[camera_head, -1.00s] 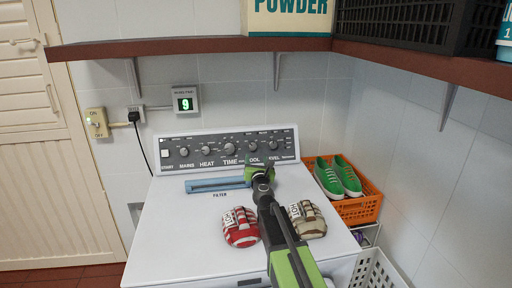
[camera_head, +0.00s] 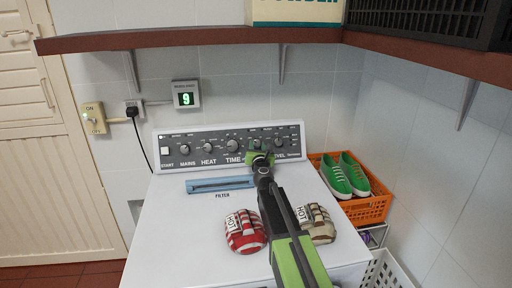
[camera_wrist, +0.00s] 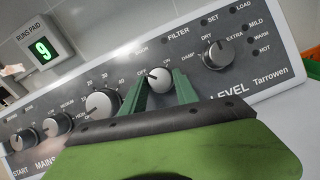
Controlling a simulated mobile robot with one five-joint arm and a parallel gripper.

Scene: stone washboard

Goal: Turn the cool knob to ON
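The cool knob (camera_wrist: 159,78) is a small dark and silver knob on the dryer's control panel, with ON and OFF marks above it. A pale pointer mark shows on its left side, toward OFF. My gripper (camera_wrist: 160,88) has one green finger on each side of the knob in the wrist view. A narrow gap seems to show beside the knob; firm contact cannot be made out. In the head view my gripper (camera_head: 258,157) is at the panel, in front of the COOL label and just below the cool knob (camera_head: 257,143).
The level knob (camera_wrist: 216,54) is right of my gripper and the time knob (camera_wrist: 102,104) left. On the dryer top (camera_head: 180,235) lie a red mitt (camera_head: 246,238), a beige mitt (camera_head: 318,226) and the blue filter handle (camera_head: 221,184). An orange crate (camera_head: 368,210) with green shoes stands right. A shelf (camera_head: 200,37) hangs above.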

